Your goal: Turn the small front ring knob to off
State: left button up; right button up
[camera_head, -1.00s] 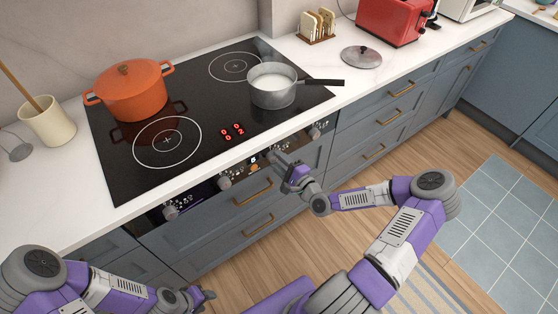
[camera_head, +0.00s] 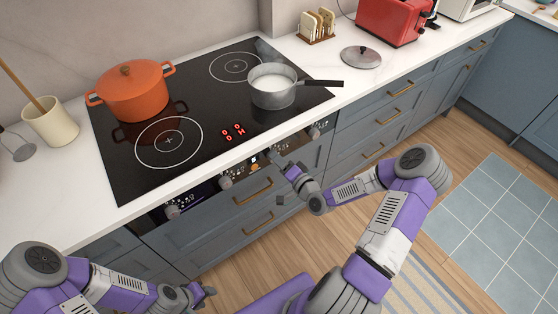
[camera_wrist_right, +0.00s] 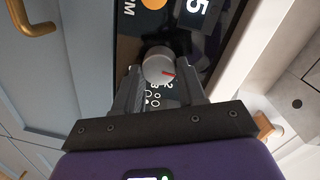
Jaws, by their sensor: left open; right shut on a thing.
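The gripped knob (camera_wrist_right: 158,67) is a round silver knob with a red pointer mark, on the black oven panel. In the right wrist view my right gripper (camera_wrist_right: 158,88) has its two fingers closed on the knob's sides. The red mark points right and slightly down, near printed digits on the panel. In the head view my right gripper (camera_head: 279,162) is at the panel and largely hides that knob. The red hob display (camera_head: 233,133) shows 0 in most places and what looks like H at lower right. My left gripper (camera_head: 206,292) is open and empty, low in front of the drawers.
Other knobs sit along the panel: left (camera_head: 172,211), middle (camera_head: 226,182) and right (camera_head: 316,132). A steel saucepan (camera_head: 272,93) of white liquid stands on the black hob (camera_head: 205,118), with an orange pot (camera_head: 131,92) at left. Brass-handled drawers are below.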

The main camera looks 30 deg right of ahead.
jog(key=shift+n, duration=0.3)
dwell(0.4)
jog(key=o, duration=1.1)
jog(key=shift+c, duration=0.2)
jog(key=shift+s, duration=0.1)
jog(key=s+p, duration=0.1)
jog(key=s, duration=0.6)
jog(key=shift+s+d+r, duration=0.2)
jog(key=shift+d+r, duration=0.1)
jog(key=shift+d, duration=0.15)
